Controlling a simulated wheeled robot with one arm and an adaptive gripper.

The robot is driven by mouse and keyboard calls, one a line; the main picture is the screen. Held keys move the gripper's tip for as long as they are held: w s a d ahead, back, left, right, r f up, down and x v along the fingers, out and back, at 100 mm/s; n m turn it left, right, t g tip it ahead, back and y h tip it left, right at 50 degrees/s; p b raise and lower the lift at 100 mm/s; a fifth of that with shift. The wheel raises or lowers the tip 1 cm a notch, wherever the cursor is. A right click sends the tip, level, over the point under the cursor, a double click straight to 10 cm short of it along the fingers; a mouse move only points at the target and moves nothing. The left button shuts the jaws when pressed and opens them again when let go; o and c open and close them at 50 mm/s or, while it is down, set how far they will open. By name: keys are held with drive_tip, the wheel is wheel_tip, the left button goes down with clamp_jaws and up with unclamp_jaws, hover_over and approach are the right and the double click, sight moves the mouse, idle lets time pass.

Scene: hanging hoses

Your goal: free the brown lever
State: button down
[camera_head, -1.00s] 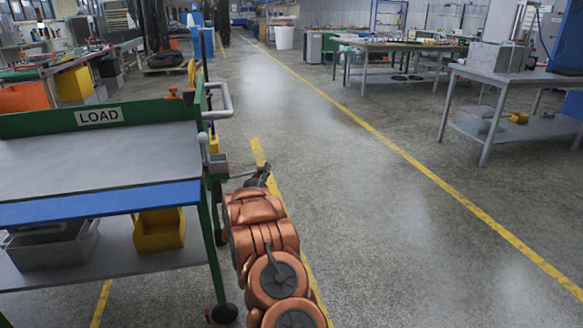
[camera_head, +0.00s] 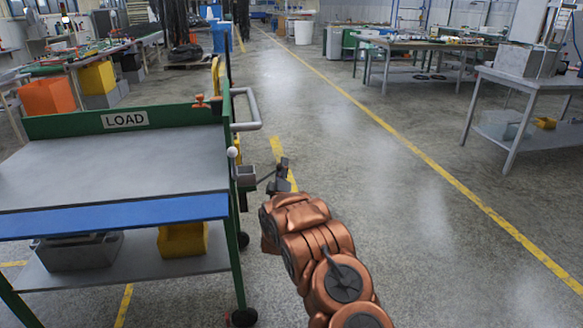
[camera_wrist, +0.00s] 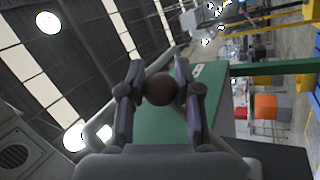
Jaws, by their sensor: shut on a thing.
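My gripper (camera_wrist: 158,100) is shut on the round brown knob of the brown lever (camera_wrist: 160,89), with one finger on each side of it. The lever's shaft is hidden behind the knob. In the head view my gripper (camera_head: 281,176) is small and dark, at the right side of a green cart (camera_head: 62,125) marked LOAD. The knob cannot be made out there.
A pale ball-topped lever (camera_head: 232,153), a grey box-like part (camera_head: 246,175) and a grey handle (camera_head: 254,109) are on the cart's right side. Open floor (camera_head: 400,200) lies to the right. A grey table (camera_head: 520,85) stands beyond it.

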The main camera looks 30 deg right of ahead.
drive_tip(key=shift+r, duration=0.35)
drive_tip(key=c, duration=0.8)
unclamp_jaws()
drive_tip(key=shift+d, duration=0.1)
drive_tip(key=shift+f, duration=0.1)
drive_tip(key=shift+s+f, duration=0.1)
drive_tip(key=shift+s+a+f, duration=0.25)
drive_tip(key=shift+s+f, duration=0.05)
drive_tip(key=shift+s, duration=0.15)
drive_tip(key=v, duration=1)
drive_tip(key=shift+s+a, duration=0.2)
drive_tip(key=shift+s, duration=0.1)
drive_tip(key=shift+w, duration=0.1)
